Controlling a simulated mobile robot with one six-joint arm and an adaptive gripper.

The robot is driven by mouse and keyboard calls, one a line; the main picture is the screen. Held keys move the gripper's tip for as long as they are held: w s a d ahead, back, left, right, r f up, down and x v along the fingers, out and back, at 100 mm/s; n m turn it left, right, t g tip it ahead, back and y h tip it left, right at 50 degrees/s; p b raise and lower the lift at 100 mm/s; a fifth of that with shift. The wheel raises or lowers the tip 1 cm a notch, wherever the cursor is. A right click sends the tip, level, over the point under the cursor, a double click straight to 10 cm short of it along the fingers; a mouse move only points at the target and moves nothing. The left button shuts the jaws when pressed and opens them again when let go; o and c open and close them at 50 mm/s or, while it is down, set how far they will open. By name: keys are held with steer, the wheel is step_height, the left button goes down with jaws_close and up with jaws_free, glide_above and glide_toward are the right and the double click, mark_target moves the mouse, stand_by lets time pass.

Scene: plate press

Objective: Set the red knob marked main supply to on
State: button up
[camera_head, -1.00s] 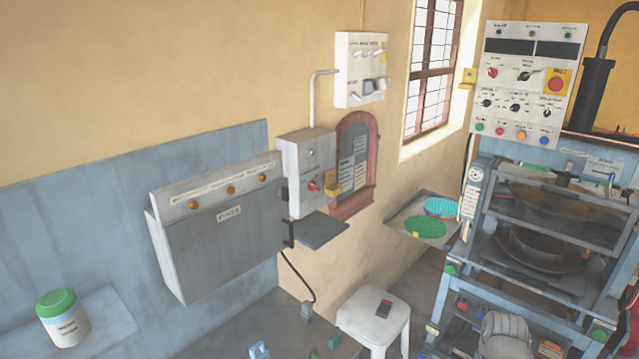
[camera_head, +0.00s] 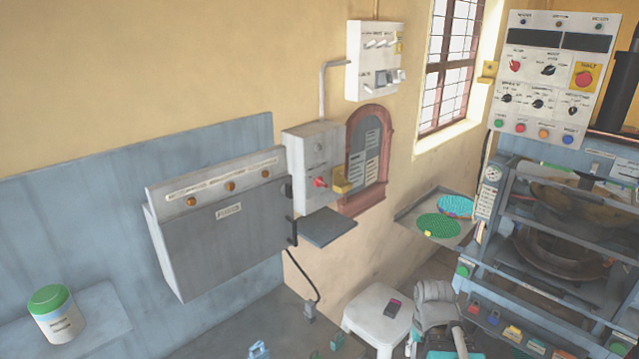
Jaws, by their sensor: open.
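Two red knobs show, and their lettering is too small to read, so I cannot tell which is marked main supply. One red knob (camera_head: 320,182) is on the front of a grey wall box (camera_head: 316,150). The other red knob (camera_head: 515,66) is at the upper left of a white control panel (camera_head: 545,85), above the press (camera_head: 560,230). The setting of either is unclear. A grey part of my arm shows at the bottom, right of the stool, well below both knobs. I cannot make out gripper fingers.
A dark shelf (camera_head: 325,228) juts out below the wall box, with a yellow bracket (camera_head: 341,181) beside its knob. A white stool (camera_head: 372,312) stands below. The tray (camera_head: 408,218) with green and blue discs sticks out left of the press.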

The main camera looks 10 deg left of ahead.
steer(key=o, duration=0.4)
steer(key=shift+w+a, duration=0.15)
steer(key=shift+o, duration=0.9)
steer(key=w+a+r+n+t+y+p, duration=0.1)
steer(key=w+a+r+y, duration=0.1)
steer(key=w+a, duration=0.5)
steer(key=shift+w+n+t+y, duration=0.2)
steer(key=shift+n+t+y, duration=0.1)
steer(key=shift+y, duration=0.5)
steer(key=t+y+p, duration=0.3)
steer(key=t+y, duration=0.6)
steer(key=y, duration=0.2)
glide_toward(324, 183)
steer(key=v, duration=0.3)
steer(key=shift+w+d+f, duration=0.1)
steer(key=shift+w+f, duration=0.05)
steer(key=shift+f, duration=0.05)
steer(key=x, duration=1.4)
steer(key=shift+w+d, duration=0.15)
steer(key=shift+d, duration=0.05)
